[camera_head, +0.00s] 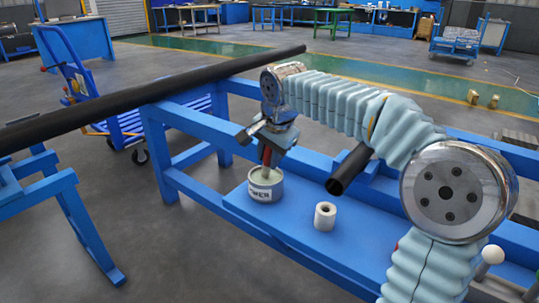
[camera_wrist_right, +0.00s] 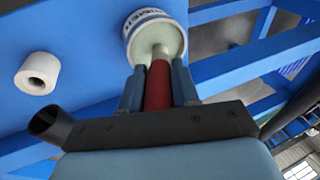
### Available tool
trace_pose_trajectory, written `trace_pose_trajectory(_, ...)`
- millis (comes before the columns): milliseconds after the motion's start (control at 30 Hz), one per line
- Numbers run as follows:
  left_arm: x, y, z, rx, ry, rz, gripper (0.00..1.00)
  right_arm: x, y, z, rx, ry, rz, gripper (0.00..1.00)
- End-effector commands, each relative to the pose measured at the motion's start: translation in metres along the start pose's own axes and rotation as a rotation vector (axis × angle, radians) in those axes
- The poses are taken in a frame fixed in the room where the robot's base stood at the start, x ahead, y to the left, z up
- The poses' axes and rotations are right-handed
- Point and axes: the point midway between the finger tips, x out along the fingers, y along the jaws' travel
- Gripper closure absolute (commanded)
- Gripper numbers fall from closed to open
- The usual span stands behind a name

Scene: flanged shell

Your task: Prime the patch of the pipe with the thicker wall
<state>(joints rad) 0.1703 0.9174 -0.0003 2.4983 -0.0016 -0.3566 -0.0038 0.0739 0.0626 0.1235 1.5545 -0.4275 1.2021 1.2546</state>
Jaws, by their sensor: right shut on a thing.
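My right gripper (camera_head: 266,145) is shut on a brush with a red handle (camera_head: 266,155), held roughly upright. The red handle also shows between the fingers in the right wrist view (camera_wrist_right: 158,85). The brush's pale lower end reaches into the open mouth of a white lettered primer can (camera_head: 266,187), which also shows in the wrist view (camera_wrist_right: 152,38); its bristles are hidden. A long black pipe (camera_head: 150,90) runs across the left on blue supports. A short dark pipe (camera_head: 348,170) with an open end lies right of the can. Wall thickness and patches cannot be told. My left gripper is out of view.
A white hollow roll (camera_head: 325,215) stands on the blue bench shelf (camera_head: 290,232), right of the can. A blue frame rail runs behind the can. A blue trolley (camera_head: 75,80) stands beyond the long pipe. Grey floor is free at lower left.

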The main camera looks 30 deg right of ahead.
Motion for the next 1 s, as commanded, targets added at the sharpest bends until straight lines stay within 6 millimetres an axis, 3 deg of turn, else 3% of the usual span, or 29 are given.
trace_pose_trajectory(700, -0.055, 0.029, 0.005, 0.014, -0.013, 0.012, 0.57, -0.064, -0.02, -0.012, 0.0, 0.0, -0.001, 1.0)
trace_pose_trajectory(1000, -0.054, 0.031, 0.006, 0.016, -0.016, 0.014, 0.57, -0.065, -0.02, -0.012, 0.0, 0.0, 0.0, 1.0)
